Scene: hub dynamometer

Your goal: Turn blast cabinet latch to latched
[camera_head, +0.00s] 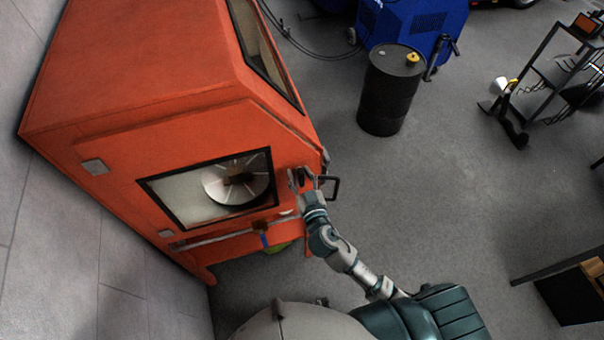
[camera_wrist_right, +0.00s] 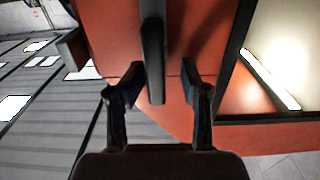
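The orange blast cabinet (camera_head: 110,50) stands at the left in the head view, its door with a square window (camera_head: 160,195) facing my right arm. My right gripper (camera_head: 302,176) is at the door's right edge. In the right wrist view its two dark fingers (camera_wrist_right: 155,88) are apart. A dark bar, which looks like the latch handle (camera_wrist_right: 153,50), reaches down between the fingers, with gaps visible on both sides. In the head view the gripper largely hides the latch. My left gripper is not in view.
A black loop handle (camera_head: 332,188) sticks out at the cabinet's right edge, close to my right gripper. A black drum (camera_head: 389,95) and blue machine (camera_head: 415,22) stand behind. A metal rack (camera_head: 560,70) is at the right. The floor (camera_head: 440,190) between is clear.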

